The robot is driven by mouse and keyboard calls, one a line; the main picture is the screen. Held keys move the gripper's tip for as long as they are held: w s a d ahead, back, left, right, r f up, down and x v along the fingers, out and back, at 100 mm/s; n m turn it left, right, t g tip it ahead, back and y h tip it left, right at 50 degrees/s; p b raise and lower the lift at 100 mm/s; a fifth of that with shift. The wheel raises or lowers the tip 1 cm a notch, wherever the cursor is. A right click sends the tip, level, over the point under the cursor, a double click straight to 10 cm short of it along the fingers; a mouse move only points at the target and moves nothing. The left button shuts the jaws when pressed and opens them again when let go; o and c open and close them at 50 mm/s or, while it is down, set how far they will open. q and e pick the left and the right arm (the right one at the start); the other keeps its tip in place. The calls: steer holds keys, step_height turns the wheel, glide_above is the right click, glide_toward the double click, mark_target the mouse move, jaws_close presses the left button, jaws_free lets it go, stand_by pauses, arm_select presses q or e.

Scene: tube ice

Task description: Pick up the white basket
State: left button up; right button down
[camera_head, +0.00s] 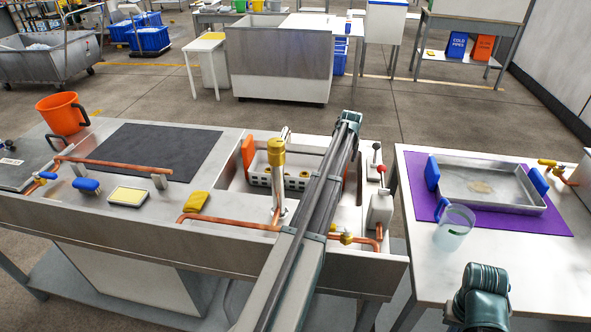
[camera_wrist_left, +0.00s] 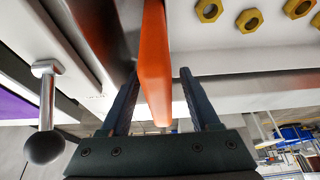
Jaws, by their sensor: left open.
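In the left wrist view, an orange handle (camera_wrist_left: 154,60) runs between the fingers of my left gripper (camera_wrist_left: 159,75), which is open. Gaps show on both sides of the handle. The white panel with nuts (camera_wrist_left: 230,45) is beside it. In the head view the left fingers are hidden. Only a right arm link shows, not its gripper.
A brass-topped tap (camera_head: 277,152) and copper pipes stand in front of the basket. Levers with black and red knobs (camera_head: 381,170) stand right of it. The right table holds a metal tray (camera_head: 490,203) and a clear jug (camera_head: 453,228). A dark mat (camera_head: 150,148) lies bare at left.

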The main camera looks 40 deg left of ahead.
arm_select(q)
jaws_close()
stand_by(0.4)
stand_by(1.1)
